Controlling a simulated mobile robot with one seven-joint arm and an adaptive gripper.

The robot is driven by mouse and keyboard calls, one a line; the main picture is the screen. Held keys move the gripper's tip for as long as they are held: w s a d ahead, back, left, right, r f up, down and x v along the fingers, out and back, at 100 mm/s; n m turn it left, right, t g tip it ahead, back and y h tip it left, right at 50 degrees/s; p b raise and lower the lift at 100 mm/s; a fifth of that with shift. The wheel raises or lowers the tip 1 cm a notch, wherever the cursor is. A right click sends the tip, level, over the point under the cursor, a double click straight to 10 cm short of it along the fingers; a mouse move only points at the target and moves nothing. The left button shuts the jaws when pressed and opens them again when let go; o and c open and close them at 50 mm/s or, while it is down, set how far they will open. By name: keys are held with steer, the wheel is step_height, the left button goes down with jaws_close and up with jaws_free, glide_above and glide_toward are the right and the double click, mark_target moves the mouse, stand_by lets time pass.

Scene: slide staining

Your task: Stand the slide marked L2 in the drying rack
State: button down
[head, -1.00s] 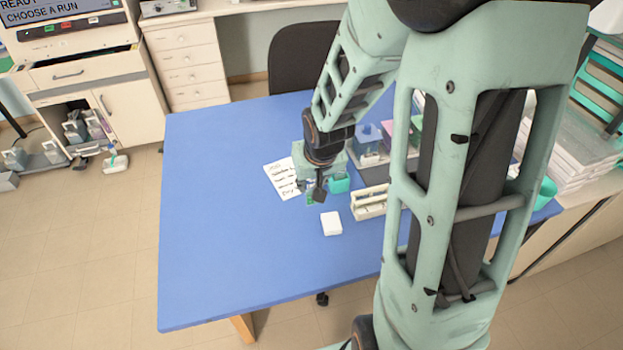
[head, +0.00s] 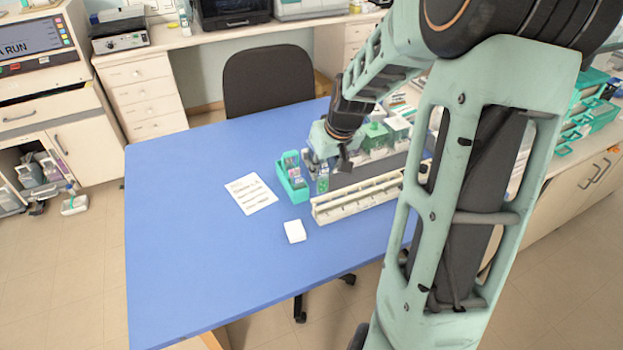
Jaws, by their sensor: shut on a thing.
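My gripper (head: 334,164) is over the blue table, just right of a teal holder with slides in it (head: 292,182). It is shut on a slide, seen as a small clear piece with a green end (head: 322,184) hanging below the fingers. Its marking is too small to read, so I cannot tell whether it is L2. A long cream rack (head: 358,200), which looks like the drying rack, lies on the table just in front and to the right of the gripper. My arm hides its right end.
A white block (head: 294,231) and a printed sheet (head: 251,194) lie on the blue table (head: 190,240). Staining jars with green and grey lids (head: 376,136) stand behind the rack. The table's left and front are clear. A dark chair (head: 268,85) stands behind.

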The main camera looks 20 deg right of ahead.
mark_target(324, 190)
steer(key=shift+d+f+b, duration=0.15)
steer(key=shift+f+b, duration=3.1)
steer(key=shift+f, duration=0.65)
steer(key=shift+f, duration=0.35)
steer(key=c, duration=1.6)
jaws_free()
steer(key=shift+r, duration=0.1)
steer(key=v, duration=1.2)
steer(key=shift+s, duration=0.1)
